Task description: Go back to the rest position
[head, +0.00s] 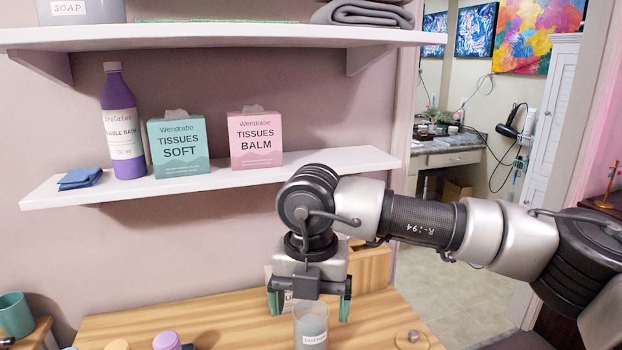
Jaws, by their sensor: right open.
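My right arm reaches in from the right, and its gripper (310,308) points down over the wooden table top (200,310). Its two fingers are spread apart. A glass jar labelled COTTON (313,338) stands at the bottom of the view, just below and in line with the gap between the fingers. I cannot tell whether the fingers touch it, but they are not closed on it. Part of a labelled box shows behind the gripper, mostly hidden. My left gripper is not in view.
A wall shelf (330,165) holds a purple bubble bath bottle (123,130), a green tissue box (178,148), a pink tissue box (255,138) and a blue cloth (79,178). A higher shelf (200,36) holds a folded grey towel (362,13). A round wooden lid (411,339) lies right of the jar.

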